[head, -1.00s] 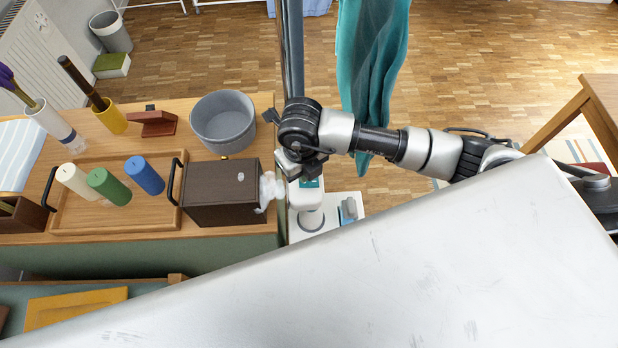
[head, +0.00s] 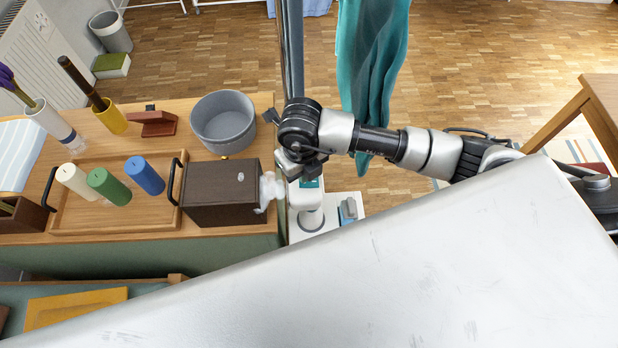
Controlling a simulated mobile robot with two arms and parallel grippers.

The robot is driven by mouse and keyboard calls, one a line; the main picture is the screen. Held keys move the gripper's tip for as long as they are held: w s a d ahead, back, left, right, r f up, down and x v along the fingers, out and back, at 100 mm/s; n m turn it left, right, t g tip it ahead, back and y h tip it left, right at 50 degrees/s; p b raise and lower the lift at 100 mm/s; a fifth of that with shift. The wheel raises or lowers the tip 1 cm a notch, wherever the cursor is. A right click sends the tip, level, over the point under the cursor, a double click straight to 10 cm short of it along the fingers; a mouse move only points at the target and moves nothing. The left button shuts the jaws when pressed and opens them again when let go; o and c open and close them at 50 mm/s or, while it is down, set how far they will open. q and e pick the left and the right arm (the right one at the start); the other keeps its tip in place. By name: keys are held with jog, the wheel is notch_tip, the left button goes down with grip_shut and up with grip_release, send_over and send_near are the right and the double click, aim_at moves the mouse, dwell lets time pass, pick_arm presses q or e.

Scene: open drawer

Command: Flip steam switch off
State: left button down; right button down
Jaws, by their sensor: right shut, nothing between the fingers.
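A white appliance (head: 307,200) with teal parts, which looks like a steamer, stands at the right edge of the wooden cabinet. A grey and teal piece (head: 348,211) sits on its white base. A pale, translucent puff (head: 269,190), perhaps steam, shows at its left, beside the brown box. I cannot make out the switch itself. My right gripper (head: 304,176) is over the top of the appliance, shut, with nothing held. Its fingertips are small and partly hidden by the wrist, so contact is unclear. My left gripper is not in view.
The dark brown box (head: 222,195), a grey round bowl (head: 223,120) and a wooden tray (head: 75,222) with three candles stand on the cabinet. A teal cloth (head: 370,70) hangs behind my right arm. A drawer (head: 150,287) is open at lower left.

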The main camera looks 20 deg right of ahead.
jog(key=shift+f+b, duration=1.2)
jog(key=shift+f, duration=0.15)
dwell(0.9)
jog(key=shift+r, duration=0.2)
jog(key=shift+r+p, duration=2.55)
jog(key=shift+r, duration=0.85)
